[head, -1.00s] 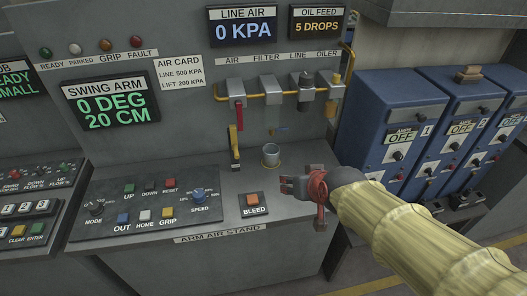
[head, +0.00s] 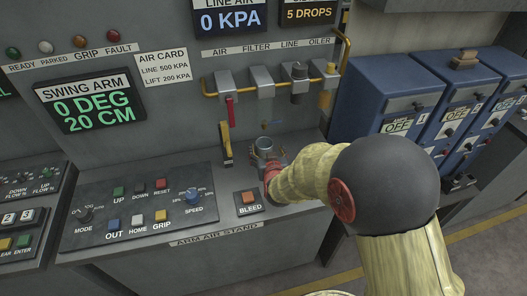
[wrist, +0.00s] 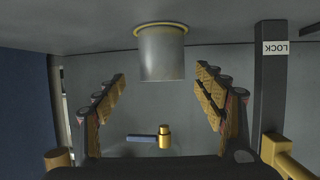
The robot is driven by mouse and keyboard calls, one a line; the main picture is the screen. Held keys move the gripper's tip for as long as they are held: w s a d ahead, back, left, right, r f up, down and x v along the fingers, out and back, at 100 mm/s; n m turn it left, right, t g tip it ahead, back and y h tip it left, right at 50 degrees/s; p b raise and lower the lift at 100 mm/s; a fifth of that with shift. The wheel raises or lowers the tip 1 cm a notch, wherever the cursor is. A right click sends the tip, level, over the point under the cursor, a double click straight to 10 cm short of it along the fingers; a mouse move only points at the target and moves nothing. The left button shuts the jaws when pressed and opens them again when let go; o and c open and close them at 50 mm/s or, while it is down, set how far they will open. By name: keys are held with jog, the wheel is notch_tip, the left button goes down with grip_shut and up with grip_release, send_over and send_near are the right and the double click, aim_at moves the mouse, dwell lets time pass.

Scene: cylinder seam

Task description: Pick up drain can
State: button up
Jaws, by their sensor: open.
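The drain can is a small grey metal cup (head: 264,143) on the stand's shelf, below the filter, in the head view. In the wrist view the can (wrist: 162,56) shows at the top centre, between and beyond the two fingers. My gripper (wrist: 160,95) is open, with one finger on each side of the can's line and nothing held. In the head view my gripper (head: 271,162) is right at the can, partly hidden by my arm. I cannot tell whether a finger touches the can.
A yellow-handled lever (head: 226,145) stands just left of the can. The BLEED button (head: 249,198) and the button panel (head: 145,205) lie nearer and to the left. A small blue-handled brass valve (wrist: 160,137) shows in the wrist view. Blue cabinets (head: 390,115) stand to the right.

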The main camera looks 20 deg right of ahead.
aim_at(263, 142)
jog(key=x, duration=0.2)
jog(key=b+x, duration=0.1)
jog(key=shift+w+a+f, duration=0.1)
jog(key=shift+w+f, duration=0.3)
jog(key=shift+w, duration=0.35)
jog(key=shift+c, duration=0.2)
jog(key=c, duration=1.4)
jog(key=shift+o, duration=0.2)
